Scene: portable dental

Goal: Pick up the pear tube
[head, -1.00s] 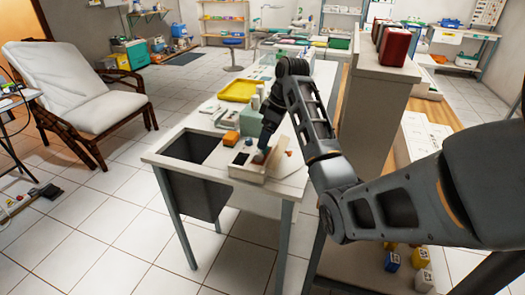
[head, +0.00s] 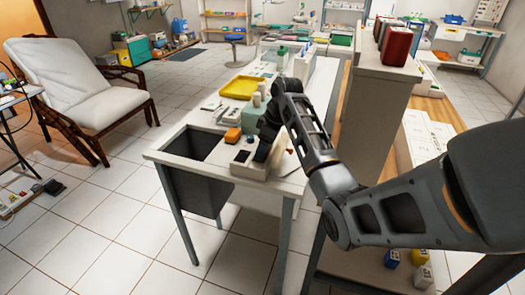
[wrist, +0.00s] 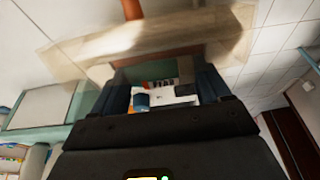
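I cannot single out the pear tube with certainty in either view. My gripper (head: 264,150) is low over a pale box (head: 248,171) at the near end of the white table, and hides part of the box. In the wrist view my gripper (wrist: 163,85) has its two dark fingers apart. Between them show a white piece (wrist: 175,96) and a small blue piece (wrist: 141,100), with orange bits behind. I cannot tell which of these is a tube, or whether the fingers touch anything.
A tall cabinet (head: 375,110) stands close to the right of my arm.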

